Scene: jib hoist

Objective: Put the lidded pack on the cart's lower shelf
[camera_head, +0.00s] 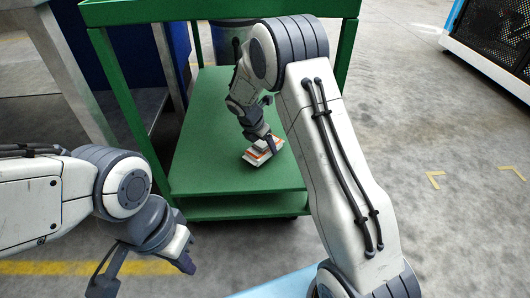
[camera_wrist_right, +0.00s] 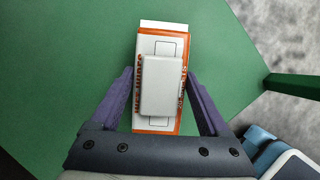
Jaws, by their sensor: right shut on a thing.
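The lidded pack (camera_head: 262,151) is a small white and orange box with a pale lid. It is at the green lower shelf (camera_head: 212,132) of the cart, near the shelf's front right part. My right gripper (camera_head: 270,143) reaches down to it from above. In the right wrist view the pack (camera_wrist_right: 158,110) lies between the two purple fingers, and my right gripper (camera_wrist_right: 160,105) is shut on it. I cannot tell whether the pack rests fully on the shelf. My left gripper (camera_head: 150,275) is low at the left, away from the cart; its fingers are partly seen.
The cart's green upper frame (camera_head: 130,12) and posts (camera_head: 118,85) stand around the shelf, close to my right arm. A dark bin (camera_head: 228,42) stands behind the shelf. A metal table leg (camera_head: 75,75) is at the left.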

